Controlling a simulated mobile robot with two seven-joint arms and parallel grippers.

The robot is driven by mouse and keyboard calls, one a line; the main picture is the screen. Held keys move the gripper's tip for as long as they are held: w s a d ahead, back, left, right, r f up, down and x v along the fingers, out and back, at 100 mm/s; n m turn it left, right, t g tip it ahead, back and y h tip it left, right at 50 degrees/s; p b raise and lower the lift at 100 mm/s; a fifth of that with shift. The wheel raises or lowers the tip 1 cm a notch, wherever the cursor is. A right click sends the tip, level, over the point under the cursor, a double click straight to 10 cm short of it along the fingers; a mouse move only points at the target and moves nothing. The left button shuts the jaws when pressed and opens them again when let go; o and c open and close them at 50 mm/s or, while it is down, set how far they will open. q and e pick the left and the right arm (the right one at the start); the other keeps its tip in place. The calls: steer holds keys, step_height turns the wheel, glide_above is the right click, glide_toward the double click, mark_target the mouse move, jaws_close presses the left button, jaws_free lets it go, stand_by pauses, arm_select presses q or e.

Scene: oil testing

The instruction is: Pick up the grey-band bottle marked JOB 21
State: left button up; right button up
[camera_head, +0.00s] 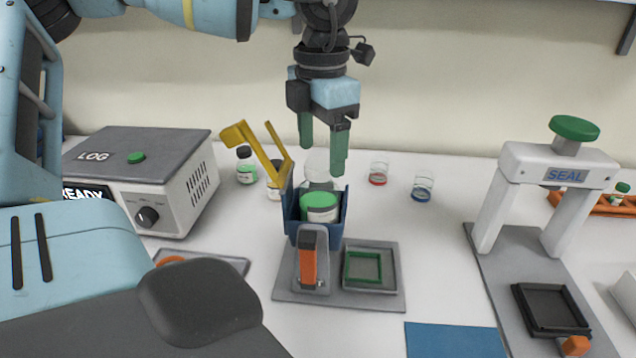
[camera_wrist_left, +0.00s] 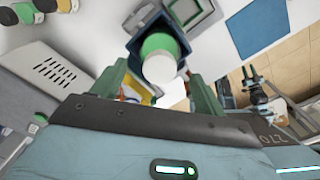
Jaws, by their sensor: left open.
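My left gripper (camera_head: 323,150) hangs open above a blue holder (camera_head: 335,232), with its green fingers apart and nothing held. A second bottle (camera_head: 273,188) is partly hidden by a yellow arm. I cannot read JOB 21 or make out a grey band on any bottle.
A grey LOG box (camera_head: 140,165) stands left and a white SEAL press (camera_head: 560,175) right. A raised yellow arm (camera_head: 257,150) stands beside the holder. Red-marked (camera_head: 378,172) and blue-marked (camera_head: 422,187) glasses stand behind. A blue mat (camera_head: 455,340) lies in front.

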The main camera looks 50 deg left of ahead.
mark_target(319, 163)
arm_select(q)
steer(key=shift+a+f, duration=0.1)
steer(key=shift+f, duration=1.05)
steer(key=f, duration=0.2)
steer(key=f+p, duration=0.1)
steer(key=f, duration=0.1)
steer(key=shift+s+f, duration=0.2)
steer(key=shift+f, duration=0.4)
arm_select(e)
steer(key=shift+w+r, duration=0.4)
steer(key=shift+r, duration=0.35)
steer(key=shift+s, duration=0.1)
arm_select(q)
steer(key=shift+c, duration=1.3)
steer(key=c, duration=0.9)
steer(key=shift+w+r, duration=0.1)
steer(key=shift+r, duration=0.55)
step_height(319, 163, up, 17)
steer(key=shift+b, duration=0.3)
arm_select(e)
steer(key=shift+s+f, duration=0.1)
steer(key=shift+f, duration=0.4)
